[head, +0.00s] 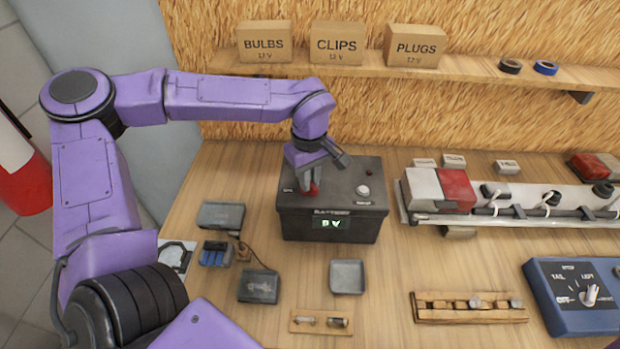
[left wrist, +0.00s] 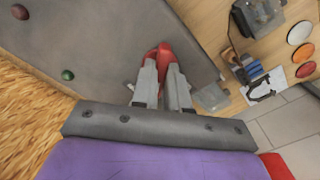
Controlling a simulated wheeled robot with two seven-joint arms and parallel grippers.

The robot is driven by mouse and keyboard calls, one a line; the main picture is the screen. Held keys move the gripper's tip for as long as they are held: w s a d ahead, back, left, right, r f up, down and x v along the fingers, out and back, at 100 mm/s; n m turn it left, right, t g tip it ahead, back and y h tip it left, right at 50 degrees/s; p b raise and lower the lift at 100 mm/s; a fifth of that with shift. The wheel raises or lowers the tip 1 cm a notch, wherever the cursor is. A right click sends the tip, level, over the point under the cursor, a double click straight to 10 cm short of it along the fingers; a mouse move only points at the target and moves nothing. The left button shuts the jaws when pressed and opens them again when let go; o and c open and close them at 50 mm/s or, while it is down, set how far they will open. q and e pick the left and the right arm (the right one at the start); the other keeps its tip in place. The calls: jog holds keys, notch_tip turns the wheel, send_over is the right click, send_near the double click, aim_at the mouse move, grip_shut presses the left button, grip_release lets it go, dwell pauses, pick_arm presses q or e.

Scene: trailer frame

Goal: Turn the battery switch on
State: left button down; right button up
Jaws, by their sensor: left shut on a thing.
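The battery box (head: 330,223) is a dark grey case on the wooden bench, with a small display on its front that reads "0 V". Its red switch (head: 311,190) is on the left of the top face. My left gripper (head: 309,178) reaches down from above onto that switch. In the left wrist view the gripper's fingers (left wrist: 162,80) are closed around the red switch (left wrist: 164,52), whose far end shows beyond the fingertips. The rest of the switch is hidden between the fingers. My right gripper is in neither view.
A trailer light board (head: 520,218) with a red and white lamp lies to the right. A blue control box (head: 580,296) is at the front right. Small trays and a meter (head: 258,286) lie in front of the battery. A shelf (head: 450,68) with boxes runs behind.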

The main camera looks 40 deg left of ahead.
pick_arm(q)
jog(key=m, duration=0.3)
jog(key=shift+m, duration=1)
jog(key=m, duration=0.3)
jog(key=c, duration=1)
grip_release()
jog(key=shift+c, duration=0.2)
jog(key=shift+r, duration=3)
